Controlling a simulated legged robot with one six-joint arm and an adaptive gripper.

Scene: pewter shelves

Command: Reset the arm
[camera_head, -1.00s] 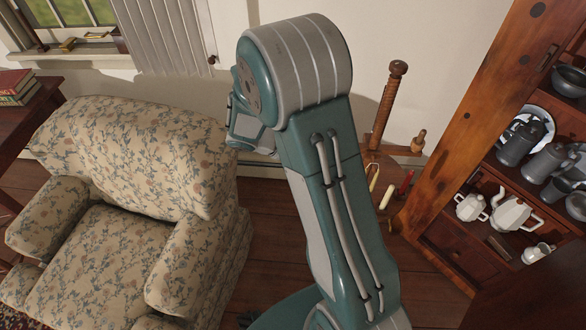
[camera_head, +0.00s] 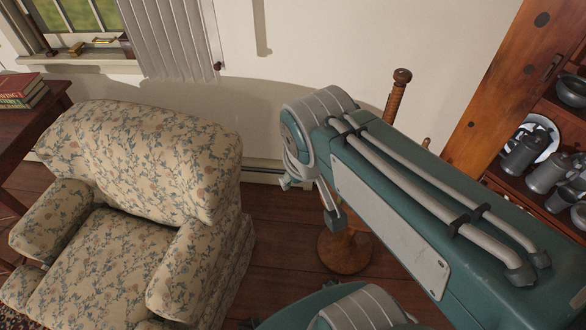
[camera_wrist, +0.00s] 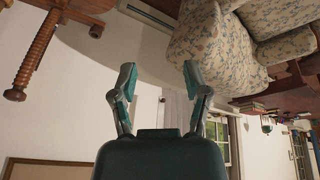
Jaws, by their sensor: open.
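My arm, teal and grey, crosses the right half of the head view, its elbow near the centre. My gripper shows in the wrist view (camera_wrist: 158,82). Its two teal and grey fingers are spread apart with nothing between them. The wrist picture is upside down, with the floor at the top. In the head view, part of my wrist and a finger shows beyond the elbow, but the gripper is mostly hidden there.
A flowered armchair (camera_head: 135,165) stands at the left, beside a table with books (camera_head: 22,90). A turned wooden stand (camera_head: 345,250) is partly behind my arm. A wooden cabinet (camera_head: 500,85) with pewter jugs (camera_head: 525,150) is at the right. Floor is open between armchair and stand.

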